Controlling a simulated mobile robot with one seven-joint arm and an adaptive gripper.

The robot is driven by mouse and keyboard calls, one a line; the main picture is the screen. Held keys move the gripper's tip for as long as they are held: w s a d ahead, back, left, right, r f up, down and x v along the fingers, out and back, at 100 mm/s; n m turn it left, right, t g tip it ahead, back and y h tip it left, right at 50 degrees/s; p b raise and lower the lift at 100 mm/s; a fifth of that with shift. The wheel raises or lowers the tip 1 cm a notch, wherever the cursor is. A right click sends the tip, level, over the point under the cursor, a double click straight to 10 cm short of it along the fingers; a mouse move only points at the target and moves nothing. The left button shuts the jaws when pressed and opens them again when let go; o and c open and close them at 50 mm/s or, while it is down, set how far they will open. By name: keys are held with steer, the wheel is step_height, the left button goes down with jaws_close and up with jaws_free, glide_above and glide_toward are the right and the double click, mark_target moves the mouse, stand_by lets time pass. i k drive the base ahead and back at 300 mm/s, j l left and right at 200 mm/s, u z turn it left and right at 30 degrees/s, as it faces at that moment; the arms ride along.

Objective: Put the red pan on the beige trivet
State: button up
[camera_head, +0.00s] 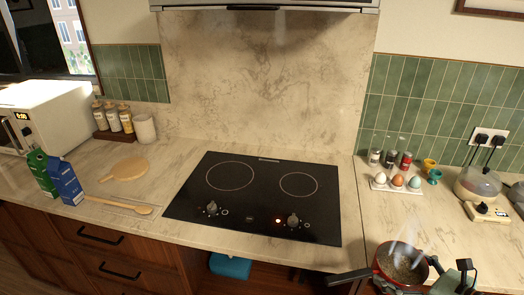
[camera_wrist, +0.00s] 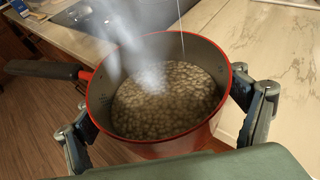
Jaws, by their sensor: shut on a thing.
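The red pan (camera_wrist: 185,146) has a dark handle pointing left and holds bubbling, steaming liquid. In the head view it is at the bottom right, near the front of the counter. My gripper (camera_wrist: 168,120) is shut on the pan, with one finger on each side of its body. The pan looks level. A round beige wooden board with a short handle, which looks like the trivet (camera_head: 125,169), lies flat on the left counter, far from my gripper. Its top is bare.
The black cooktop (camera_head: 257,205) lies between pan and board; its top is clear. A wooden spoon (camera_head: 139,209) and two cartons (camera_head: 64,181) are near the board. An egg holder (camera_head: 397,184) and egg cooker (camera_head: 478,186) stand at right.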

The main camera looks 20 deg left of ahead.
mark_target(113, 168)
steer(key=k+j+u, duration=0.15)
steer(key=j+u, duration=0.15)
steer(key=j, duration=1.2)
steer(key=j+u, duration=0.35)
steer(key=j, duration=1.15)
